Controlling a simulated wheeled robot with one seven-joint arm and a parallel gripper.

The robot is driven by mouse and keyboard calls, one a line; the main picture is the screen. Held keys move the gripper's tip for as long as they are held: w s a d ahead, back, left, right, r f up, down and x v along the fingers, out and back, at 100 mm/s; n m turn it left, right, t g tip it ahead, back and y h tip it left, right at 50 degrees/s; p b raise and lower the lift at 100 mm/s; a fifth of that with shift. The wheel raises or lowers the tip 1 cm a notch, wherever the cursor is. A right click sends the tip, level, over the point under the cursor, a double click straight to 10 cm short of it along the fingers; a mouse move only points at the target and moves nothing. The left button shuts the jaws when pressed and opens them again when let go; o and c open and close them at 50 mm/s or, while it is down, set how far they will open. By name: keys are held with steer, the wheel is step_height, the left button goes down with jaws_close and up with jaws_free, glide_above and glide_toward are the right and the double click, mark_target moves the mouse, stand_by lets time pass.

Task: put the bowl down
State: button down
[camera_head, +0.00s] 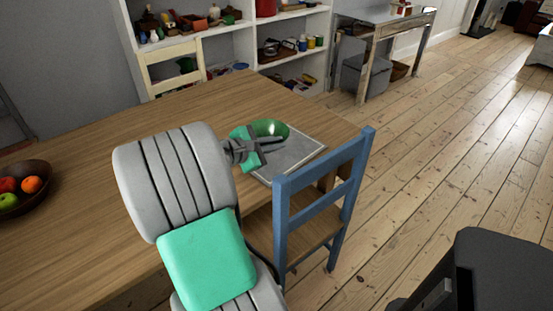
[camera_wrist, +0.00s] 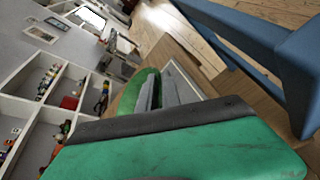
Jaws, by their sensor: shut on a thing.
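A green bowl (camera_head: 269,127) is at the right end of the wooden table, over or on a grey square mat (camera_head: 303,151). My gripper (camera_head: 268,143) is shut on the near side of the bowl. In the wrist view part of the green bowl (camera_wrist: 131,92) shows beyond my fingers, and my own green and black gripper part hides much of the rest. I cannot tell whether the bowl's base touches the mat.
A blue chair (camera_head: 322,190) stands at the table's right side, close to my gripper. A brown fruit bowl (camera_head: 30,188) is at the left on the table (camera_head: 90,165). A cream chair (camera_head: 172,65) and white shelves (camera_head: 240,45) are behind.

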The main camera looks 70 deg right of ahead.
steer(key=d+f, duration=0.1)
steer(key=w+d+f, duration=0.1)
steer(key=f, duration=0.1)
steer(key=d+f+b, duration=0.1)
steer(key=f, duration=0.1)
steer(key=shift+w+d+f, duration=0.2)
steer(key=shift+w+d, duration=0.05)
steer(key=shift+d, duration=0.1)
steer(key=shift+f+b, duration=0.3)
steer(key=shift+f, duration=1.1)
steer(key=shift+f, duration=0.15)
steer(key=c, duration=1.5)
jaws_free()
steer(key=shift+c, duration=0.2)
